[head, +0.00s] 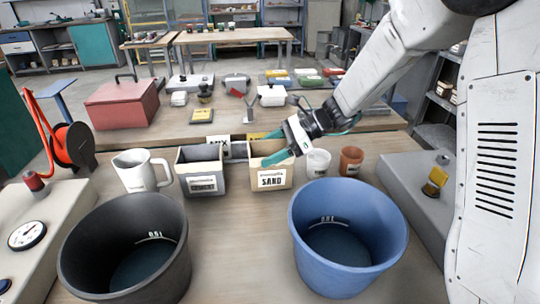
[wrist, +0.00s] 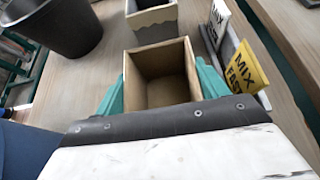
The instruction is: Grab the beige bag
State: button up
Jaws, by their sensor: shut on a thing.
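The beige bag looks like an open-topped, box-shaped container (head: 257,179) labelled SAND, upright on the near bench. In the wrist view its rim (wrist: 188,52) and brown inside show. My gripper (head: 278,149) reaches it from above and behind. Its two teal fingers (wrist: 162,88) lie along opposite sides of the container, shut on it. I cannot tell whether its base touches the bench. A grey CEMENT container (head: 202,182) stands just to its left, apart from it.
A blue bucket (head: 388,238) and a black bucket (head: 72,238) stand in front. A white jug (head: 133,181) is at left; a white cup (head: 318,168) and a brown cup (head: 351,168) are at right.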

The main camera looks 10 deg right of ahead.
jog(key=shift+r, duration=0.15)
notch_tip(320, 180, up, 18)
jog(key=shift+f, duration=0.2)
dwell(0.9)
